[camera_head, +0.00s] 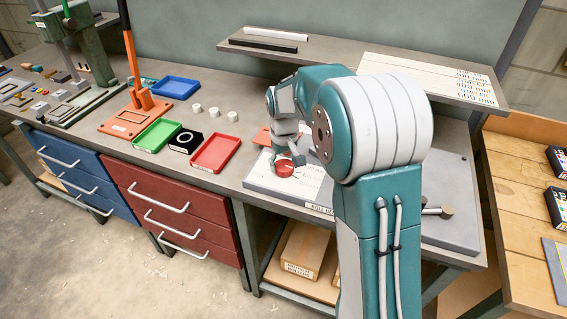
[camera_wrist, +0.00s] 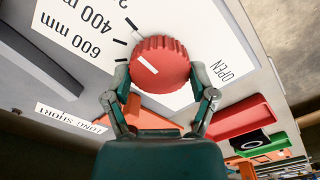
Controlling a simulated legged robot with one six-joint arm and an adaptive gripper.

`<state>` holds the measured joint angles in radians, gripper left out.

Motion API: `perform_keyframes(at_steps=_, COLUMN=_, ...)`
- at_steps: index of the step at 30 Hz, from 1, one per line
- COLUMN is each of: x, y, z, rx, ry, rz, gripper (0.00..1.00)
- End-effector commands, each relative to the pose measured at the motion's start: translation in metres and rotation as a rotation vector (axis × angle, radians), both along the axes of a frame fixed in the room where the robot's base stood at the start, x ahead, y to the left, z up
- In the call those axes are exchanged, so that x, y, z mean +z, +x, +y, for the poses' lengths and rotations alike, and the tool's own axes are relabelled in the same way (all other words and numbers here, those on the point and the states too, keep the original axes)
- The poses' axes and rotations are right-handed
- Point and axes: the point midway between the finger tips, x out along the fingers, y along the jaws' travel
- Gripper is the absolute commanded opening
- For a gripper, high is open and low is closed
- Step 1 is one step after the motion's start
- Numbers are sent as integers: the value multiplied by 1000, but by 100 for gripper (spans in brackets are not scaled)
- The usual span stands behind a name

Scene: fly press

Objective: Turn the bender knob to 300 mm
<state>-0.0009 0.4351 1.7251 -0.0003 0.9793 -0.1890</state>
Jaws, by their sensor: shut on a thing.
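The red bender knob (camera_wrist: 165,62) has a ribbed rim and a white pointer line. My gripper (camera_wrist: 161,82) is shut on the knob, one finger on each side. In the head view the knob (camera_head: 285,169) is partly visible below my gripper (camera_head: 288,155).
A red tray (camera_head: 216,153), a green tray (camera_head: 157,136) and a blue tray (camera_head: 175,87) lie left of the dial on the bench. A shelf (camera_head: 330,50) runs behind my arm. A lever with a round end (camera_head: 446,211) shows at right.

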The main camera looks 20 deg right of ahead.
Motion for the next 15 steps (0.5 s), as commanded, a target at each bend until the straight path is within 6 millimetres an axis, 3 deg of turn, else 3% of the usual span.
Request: perform_keyframes(at_steps=15, x=-4, y=-2, z=0, rx=-70, ry=0, rz=10, gripper=26)
